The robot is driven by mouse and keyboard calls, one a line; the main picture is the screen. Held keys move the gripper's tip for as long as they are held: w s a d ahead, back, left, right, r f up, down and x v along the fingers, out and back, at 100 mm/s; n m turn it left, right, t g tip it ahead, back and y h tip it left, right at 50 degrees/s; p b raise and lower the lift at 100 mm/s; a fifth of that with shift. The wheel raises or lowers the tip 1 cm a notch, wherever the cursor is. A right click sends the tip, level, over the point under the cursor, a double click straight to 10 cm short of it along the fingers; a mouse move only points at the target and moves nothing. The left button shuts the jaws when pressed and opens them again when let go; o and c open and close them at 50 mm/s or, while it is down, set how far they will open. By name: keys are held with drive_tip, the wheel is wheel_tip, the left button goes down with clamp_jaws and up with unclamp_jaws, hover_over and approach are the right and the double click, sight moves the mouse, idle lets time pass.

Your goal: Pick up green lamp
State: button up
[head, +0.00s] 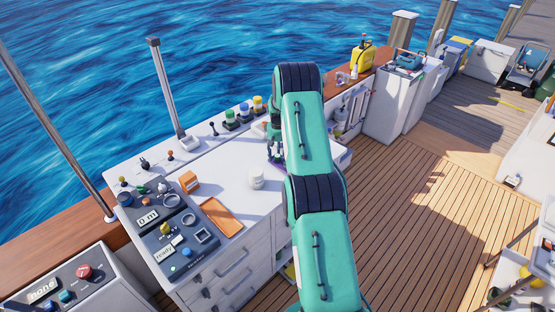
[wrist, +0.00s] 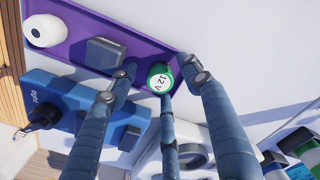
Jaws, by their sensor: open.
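In the wrist view, a small green round piece with a white face marked "12 V" (wrist: 160,77), which looks like the green lamp, sits at the end of a purple tray (wrist: 148,48). My gripper (wrist: 160,73) is open, with its fingers spread around the lamp: one to its left, one to its right and one just below it in the picture. I cannot tell whether any finger touches it. In the head view my arm covers the lamp and most of my gripper; only a bit of the purple tray (head: 276,162) shows.
The purple tray also holds a dark grey block (wrist: 105,53) and a white round piece (wrist: 46,31). A blue box marked "right" (wrist: 70,105) lies beside it. Several capped fixtures (head: 244,110) stand along the counter's back edge. A white jar (head: 257,178) stands on the counter.

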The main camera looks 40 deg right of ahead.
sight(277, 155)
drive_tip(key=c, duration=1.2)
drive_tip(key=shift+o, duration=0.2)
drive_tip(key=shift+r, duration=0.15)
drive_tip(key=shift+r, duration=0.4)
wheel_tip(277, 155, up, 3)
drive_tip(key=shift+f, duration=0.1)
drive_tip(key=s+a, duration=0.3)
drive_tip(key=s, duration=0.1)
drive_tip(key=s+a, duration=0.3)
drive_tip(key=s, duration=0.1)
drive_tip(key=s+a+r, duration=0.1)
drive_tip(key=s+a, duration=0.2)
drive_tip(key=s, duration=0.1)
drive_tip(key=shift+s+a+b, duration=0.3)
drive_tip(key=shift+s+b, duration=0.1)
